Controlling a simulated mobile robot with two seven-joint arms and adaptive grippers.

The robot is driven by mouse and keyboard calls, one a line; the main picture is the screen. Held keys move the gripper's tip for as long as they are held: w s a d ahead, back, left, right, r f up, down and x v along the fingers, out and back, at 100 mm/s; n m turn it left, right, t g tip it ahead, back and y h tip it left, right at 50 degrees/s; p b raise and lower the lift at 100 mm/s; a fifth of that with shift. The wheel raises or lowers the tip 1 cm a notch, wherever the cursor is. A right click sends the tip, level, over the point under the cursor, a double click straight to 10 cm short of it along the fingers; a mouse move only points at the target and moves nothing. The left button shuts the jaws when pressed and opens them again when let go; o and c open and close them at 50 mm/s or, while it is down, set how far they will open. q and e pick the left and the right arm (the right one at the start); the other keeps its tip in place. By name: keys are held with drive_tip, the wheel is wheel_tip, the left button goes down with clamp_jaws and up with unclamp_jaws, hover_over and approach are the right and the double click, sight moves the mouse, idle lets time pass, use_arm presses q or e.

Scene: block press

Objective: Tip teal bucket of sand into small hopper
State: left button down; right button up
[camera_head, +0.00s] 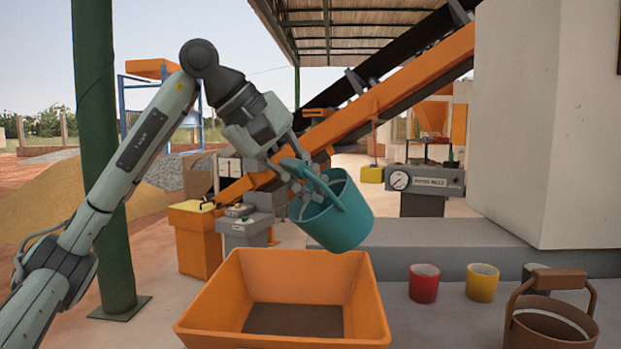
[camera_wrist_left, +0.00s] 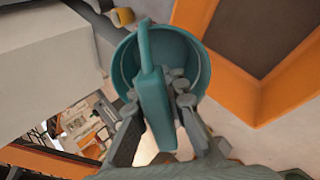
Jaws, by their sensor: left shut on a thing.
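My left gripper (camera_head: 302,186) is shut on the handle of the teal bucket (camera_head: 346,219) and holds it in the air. The bucket is tilted, its mouth turned up and toward the left, above the back edge of the orange hopper (camera_head: 210,306). In the left wrist view, the gripper (camera_wrist_left: 157,118) closes on the broad teal handle (camera_wrist_left: 151,92), which crosses the bucket's mouth (camera_wrist_left: 197,62). The bucket's inside looks teal where it shows; I see no sand there, and the fingers hide part of it. The hopper's floor is dark brown. My right gripper is out of view.
A red cup (camera_head: 423,285), a yellow cup (camera_head: 482,283) and a brown bucket (camera_head: 552,322) with a raised handle stand to the right of the hopper. A grey ledge (camera_head: 420,247) and pale block (camera_head: 545,120) lie behind them. A green post (camera_head: 95,150) stands left, behind my arm.

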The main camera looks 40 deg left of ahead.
use_arm(q)
drive_tip(key=shift+w+d+r+g+y, duration=0.2)
drive_tip(key=shift+r+g+y, duration=0.15)
drive_tip(key=shift+g, duration=0.25)
drive_tip(key=shift+w+g, duration=0.15)
drive_tip(key=shift+g, duration=0.25)
drive_tip(key=g+y, duration=0.1)
drive_tip(key=w+g+y, duration=0.1)
drive_tip(key=g, duration=0.1)
drive_tip(key=g+y, duration=0.1)
drive_tip(key=g, duration=0.1)
drive_tip(key=shift+w+d+r, duration=0.2)
drive_tip(key=shift+d+r, duration=0.1)
drive_tip(key=shift+d, duration=0.1)
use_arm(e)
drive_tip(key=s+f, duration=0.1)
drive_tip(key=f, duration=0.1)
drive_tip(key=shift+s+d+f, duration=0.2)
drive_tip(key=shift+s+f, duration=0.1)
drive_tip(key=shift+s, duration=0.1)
use_arm(q)
drive_tip(key=shift+f, duration=0.1)
